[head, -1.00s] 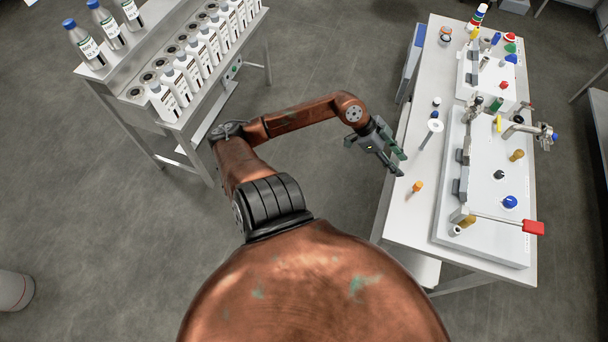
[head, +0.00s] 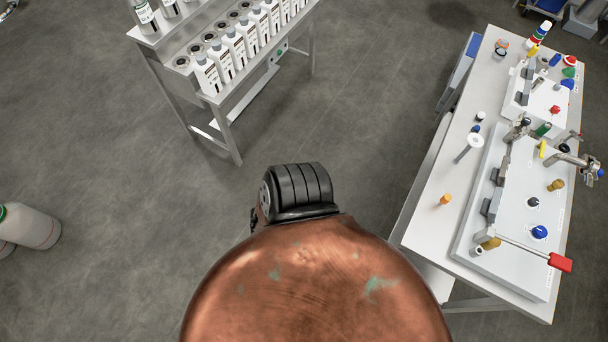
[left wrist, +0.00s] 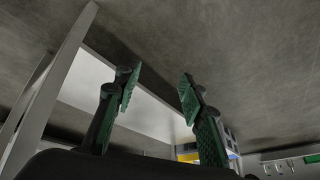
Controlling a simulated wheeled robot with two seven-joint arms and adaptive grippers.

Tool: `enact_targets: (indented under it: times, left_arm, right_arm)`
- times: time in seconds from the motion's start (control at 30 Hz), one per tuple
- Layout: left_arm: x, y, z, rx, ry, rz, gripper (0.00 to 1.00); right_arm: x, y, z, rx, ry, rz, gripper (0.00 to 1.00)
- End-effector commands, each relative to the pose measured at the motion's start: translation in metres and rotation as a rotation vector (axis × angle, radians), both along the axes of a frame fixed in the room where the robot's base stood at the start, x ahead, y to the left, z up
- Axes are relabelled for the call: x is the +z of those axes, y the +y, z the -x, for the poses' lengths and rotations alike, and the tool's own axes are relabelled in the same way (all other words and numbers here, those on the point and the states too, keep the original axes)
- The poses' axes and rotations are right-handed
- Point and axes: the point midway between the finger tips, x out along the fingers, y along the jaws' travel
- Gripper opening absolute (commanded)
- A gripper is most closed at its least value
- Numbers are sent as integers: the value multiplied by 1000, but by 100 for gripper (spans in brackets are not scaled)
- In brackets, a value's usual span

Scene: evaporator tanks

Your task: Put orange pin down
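The small orange pin (head: 445,199) stands on the bare left part of the white worktable (head: 420,225), near its left edge. My left gripper (left wrist: 158,88) shows in the left wrist view only. Its two green fingers are well apart with nothing between them. It is clear of the pin, and the pin does not show in the wrist view. In the head view the left gripper is hidden. My right gripper is in neither view.
A white panel (head: 505,245) with valves and a red-handled lever (head: 561,263) covers the table's right part. A white disc-topped piece (head: 475,141) stands behind the pin. A bottle rack (head: 160,37) is at upper left. Open floor lies between.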

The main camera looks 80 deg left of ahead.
Motion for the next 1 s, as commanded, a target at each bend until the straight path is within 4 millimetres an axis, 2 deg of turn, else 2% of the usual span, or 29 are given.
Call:
enact_targets:
  times: [0.03,0.1,0.2,0.3,0.43,0.73,0.87,1.0]
  left_arm:
    - [-22,-23,35,-9,83,12,37]
    - [-43,-49,77,-30,181,25,37]
    - [-60,-79,124,-62,289,46,37]
    - [-69,-97,152,-86,352,61,37]
    - [-72,-106,165,-100,382,69,37]
    - [-75,-106,165,-99,381,69,37]
    - [-91,-106,166,-99,383,69,37]
    - [-119,-105,169,-98,388,69,37]
  right_arm:
    - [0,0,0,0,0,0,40]
    - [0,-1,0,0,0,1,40]
    - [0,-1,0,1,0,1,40]
    - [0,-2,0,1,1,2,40]
    - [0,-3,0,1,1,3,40]
    - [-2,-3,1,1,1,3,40]
    - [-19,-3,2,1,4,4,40]
    - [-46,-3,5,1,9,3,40]
